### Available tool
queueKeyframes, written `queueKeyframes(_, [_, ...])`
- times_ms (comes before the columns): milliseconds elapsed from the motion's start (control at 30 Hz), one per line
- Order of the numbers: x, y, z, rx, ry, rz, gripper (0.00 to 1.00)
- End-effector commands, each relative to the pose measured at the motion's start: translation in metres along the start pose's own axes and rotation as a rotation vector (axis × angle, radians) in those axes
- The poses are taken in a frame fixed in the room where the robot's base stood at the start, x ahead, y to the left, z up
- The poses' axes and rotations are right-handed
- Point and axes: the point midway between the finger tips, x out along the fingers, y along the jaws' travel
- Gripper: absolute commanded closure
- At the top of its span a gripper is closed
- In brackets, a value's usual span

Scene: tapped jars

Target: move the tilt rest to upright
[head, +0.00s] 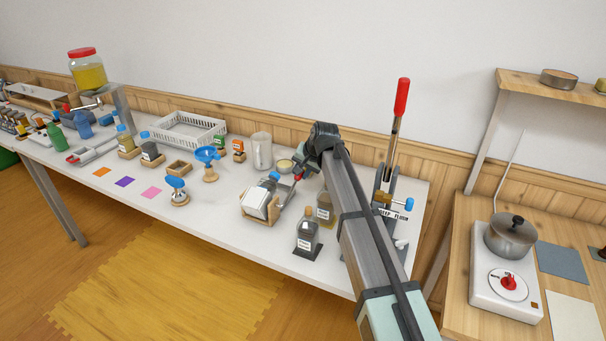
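The tilt rest (276,214), a small wooden cradle, stands on the white table left of my arm. A bottle with a white label (256,203) and a blue cap (275,176) lies tilted in it, cap end toward the back. My gripper (297,178) is low at the rest's back right side, beside a small red part (298,177). I cannot tell whether it touches that part or the rest. The fingers are too small and dark to show whether they are open or shut.
A dark bottle (307,238) stands just right of the rest, with an amber jar (325,208) behind it. A red-handled lever press (395,130) is right of my arm.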

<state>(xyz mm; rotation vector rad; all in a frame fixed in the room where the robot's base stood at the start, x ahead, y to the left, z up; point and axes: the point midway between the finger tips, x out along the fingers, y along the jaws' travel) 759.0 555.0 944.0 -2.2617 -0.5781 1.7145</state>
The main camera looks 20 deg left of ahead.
Motion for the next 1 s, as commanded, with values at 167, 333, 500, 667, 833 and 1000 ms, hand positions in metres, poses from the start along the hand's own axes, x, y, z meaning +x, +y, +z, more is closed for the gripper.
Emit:
queueKeyframes(167, [-0.012,-0.005,0.006,-0.04,0.082,0.002,1.0])
queueKeyframes(333, [-0.022,-0.011,0.01,-0.079,0.158,0.006,1.0])
queueKeyframes(500, [-0.031,-0.015,0.015,-0.117,0.233,0.009,1.0])
queueKeyframes(667, [-0.039,-0.02,0.021,-0.153,0.304,0.012,1.0])
queueKeyframes(833, [-0.047,-0.024,0.028,-0.191,0.38,0.015,1.0])
queueKeyframes(1000, [-0.055,-0.028,0.036,-0.229,0.456,0.019,1.0])
